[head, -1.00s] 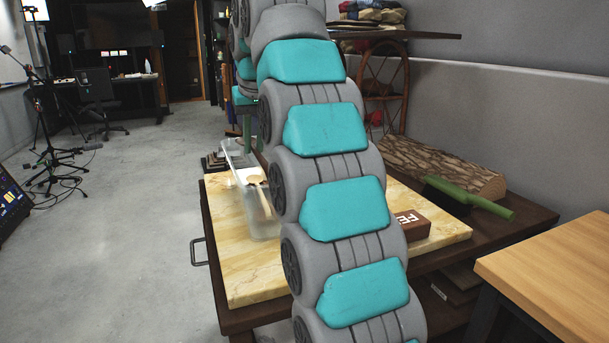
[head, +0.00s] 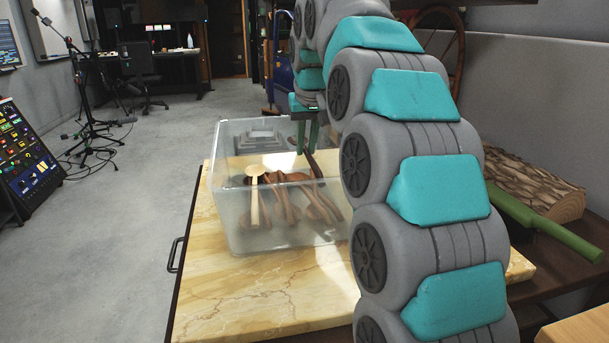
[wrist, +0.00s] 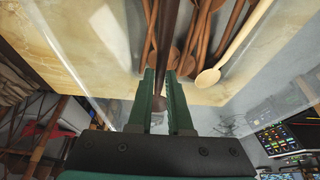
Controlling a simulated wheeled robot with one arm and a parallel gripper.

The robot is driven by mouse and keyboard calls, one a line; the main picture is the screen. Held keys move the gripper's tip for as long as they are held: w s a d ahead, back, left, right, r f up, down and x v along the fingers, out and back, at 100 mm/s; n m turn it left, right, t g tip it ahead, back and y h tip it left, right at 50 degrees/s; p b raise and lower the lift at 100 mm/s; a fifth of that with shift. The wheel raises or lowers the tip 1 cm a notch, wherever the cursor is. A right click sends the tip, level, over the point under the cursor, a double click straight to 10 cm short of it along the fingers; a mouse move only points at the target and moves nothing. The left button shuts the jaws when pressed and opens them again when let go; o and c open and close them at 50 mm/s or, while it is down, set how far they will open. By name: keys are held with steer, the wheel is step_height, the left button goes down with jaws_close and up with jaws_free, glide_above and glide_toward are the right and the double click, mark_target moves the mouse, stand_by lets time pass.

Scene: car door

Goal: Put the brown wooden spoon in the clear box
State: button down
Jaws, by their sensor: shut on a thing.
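The clear box (head: 232,222) stands on a yellow marble-like board. Inside it lie several brown wooden spoons (head: 285,195) and one pale spoon (head: 256,195). My gripper (head: 306,148) is above the far right part of the box, its green fingers pointing down. It is shut on a dark brown wooden spoon (head: 314,166), which hangs tilted with its lower part inside the box outline. In the wrist view this spoon (wrist: 168,40) runs between the fingers (wrist: 161,90), with other spoons beside it. I cannot tell whether its lower end touches the others.
The marble-like board (head: 230,310) is bare in front of the box. A split log (head: 535,185) and a green-handled object (head: 545,222) lie to the right. My arm hides the area right of the box. Open floor (head: 110,230) lies to the left.

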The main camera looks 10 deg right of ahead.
mark_target(309, 153)
steer(key=shift+f, duration=3.4)
steer(key=shift+f, duration=0.15)
steer(key=c, duration=0.8)
jaws_free()
steer(key=shift+c, duration=0.2)
steer(key=v, duration=1.2)
steer(key=shift+s, duration=0.1)
